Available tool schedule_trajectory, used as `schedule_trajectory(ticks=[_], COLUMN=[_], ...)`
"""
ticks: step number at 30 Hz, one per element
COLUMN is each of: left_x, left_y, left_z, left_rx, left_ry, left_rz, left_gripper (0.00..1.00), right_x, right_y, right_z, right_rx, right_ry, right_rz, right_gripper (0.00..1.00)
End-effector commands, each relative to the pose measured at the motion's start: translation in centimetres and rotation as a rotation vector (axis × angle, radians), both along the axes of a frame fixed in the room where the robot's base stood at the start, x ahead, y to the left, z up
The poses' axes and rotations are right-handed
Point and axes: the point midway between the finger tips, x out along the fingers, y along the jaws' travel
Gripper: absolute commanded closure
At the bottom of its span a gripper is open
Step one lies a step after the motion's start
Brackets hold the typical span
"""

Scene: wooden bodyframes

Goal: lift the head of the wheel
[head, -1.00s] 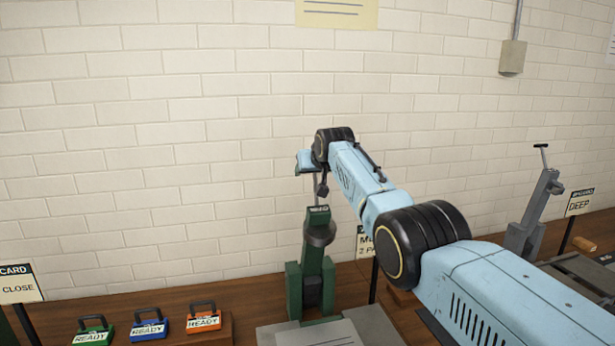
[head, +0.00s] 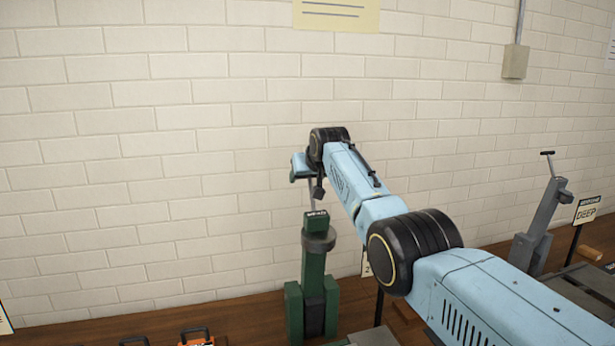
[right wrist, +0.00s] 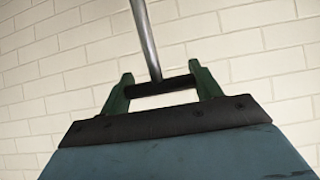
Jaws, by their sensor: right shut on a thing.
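The green wheel machine (head: 314,262) stands upright on the wooden bench in the head view. Its head has a dark round collar (head: 319,241) and a label on top, above two green side blocks. A thin metal rod (head: 312,195) rises from the head. My right gripper (head: 301,169) is at the top of this rod, above the head. In the right wrist view, its green fingers (right wrist: 163,88) are shut on a black handle bar (right wrist: 155,87) with the rod joined to it. My left gripper is not in view.
Another grey machine (head: 538,225) with a T-handle stands leaning at the right beside a DEEP sign (head: 587,212). An orange case (head: 197,337) is cut off at the bottom edge. A brick wall (head: 150,190) stands close behind the bench.

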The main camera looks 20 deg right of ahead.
Motion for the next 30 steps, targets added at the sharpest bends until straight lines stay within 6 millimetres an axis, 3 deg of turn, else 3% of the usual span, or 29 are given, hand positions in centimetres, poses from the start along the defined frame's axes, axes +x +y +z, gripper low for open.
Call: schedule_trajectory(ticks=[1,14,15,18,20,30], left_x=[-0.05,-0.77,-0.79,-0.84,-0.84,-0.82], left_y=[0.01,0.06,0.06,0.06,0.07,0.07], left_z=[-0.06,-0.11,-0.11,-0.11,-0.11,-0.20], left_rx=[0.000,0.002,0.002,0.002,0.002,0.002], left_ry=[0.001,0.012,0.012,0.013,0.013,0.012], left_rz=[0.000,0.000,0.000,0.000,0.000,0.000], left_gripper=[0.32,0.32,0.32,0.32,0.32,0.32], right_x=[-0.08,-0.12,-0.12,-0.11,-0.10,-0.14], right_y=[0.05,0.06,0.06,0.04,0.03,-0.01], right_z=[-0.74,-0.86,-0.86,-0.71,-0.60,-0.23], right_rx=[0.001,0.002,0.002,0.002,0.002,0.001], right_ry=[0.011,0.014,0.014,0.011,0.010,0.004], right_rz=[0.001,0.001,0.001,0.001,0.001,0.000], right_gripper=[0.77,0.77,0.34,0.21,0.15,0.15])
